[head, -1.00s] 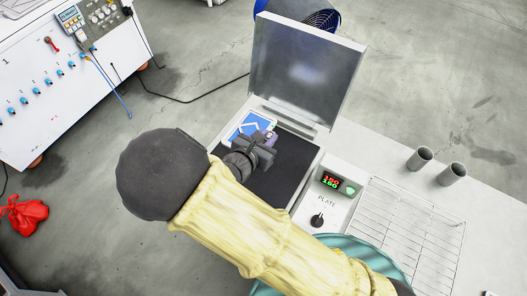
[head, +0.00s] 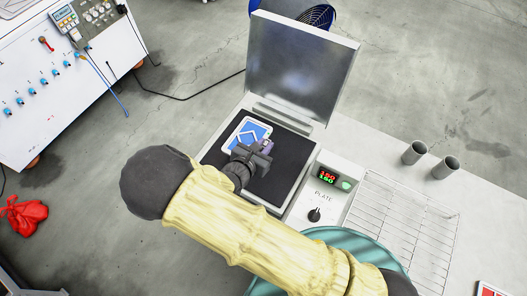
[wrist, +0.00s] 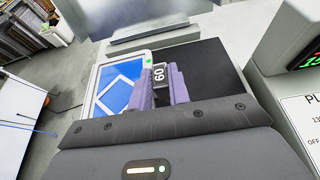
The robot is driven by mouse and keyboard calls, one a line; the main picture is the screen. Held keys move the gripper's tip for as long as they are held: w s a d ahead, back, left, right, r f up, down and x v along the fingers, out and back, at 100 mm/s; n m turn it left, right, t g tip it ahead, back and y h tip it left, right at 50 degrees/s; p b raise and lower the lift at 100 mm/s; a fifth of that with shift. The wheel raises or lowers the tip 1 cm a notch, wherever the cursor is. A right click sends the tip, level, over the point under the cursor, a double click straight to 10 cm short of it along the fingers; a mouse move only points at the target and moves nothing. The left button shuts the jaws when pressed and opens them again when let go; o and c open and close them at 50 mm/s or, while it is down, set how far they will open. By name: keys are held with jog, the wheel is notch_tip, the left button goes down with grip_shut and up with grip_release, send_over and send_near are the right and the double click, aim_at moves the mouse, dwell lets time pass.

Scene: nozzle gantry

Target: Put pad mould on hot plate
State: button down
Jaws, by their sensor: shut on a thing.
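The pad mould (head: 246,131) is a flat white-framed piece with a blue face and white diamond lines. It lies flat over the back left of the hot plate's black surface (head: 286,158); I cannot tell whether it touches. My gripper (head: 264,147) is shut on it at its edge. In the wrist view the mould (wrist: 116,86) shows beyond the purple fingers (wrist: 160,84), with a dark tab marked "60" between them. The gripper hides part of the mould's near side. Bare plate (wrist: 205,70) shows to the right.
The hot plate's metal lid (head: 300,68) stands open behind. A control box (head: 325,185) with a lit display and knob is at its right. A teal round thing (head: 345,245) is below my arm.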

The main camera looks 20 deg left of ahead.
jog(key=shift+f+p, duration=0.6)
jog(key=shift+f, duration=1.45)
jog(key=shift+f, duration=0.1)
jog(key=c, duration=1.3)
grip_release()
jog(key=b+v, duration=0.4)
jog(key=v, duration=0.8)
jog(key=shift+s, duration=0.1)
jog(key=shift+d, duration=0.1)
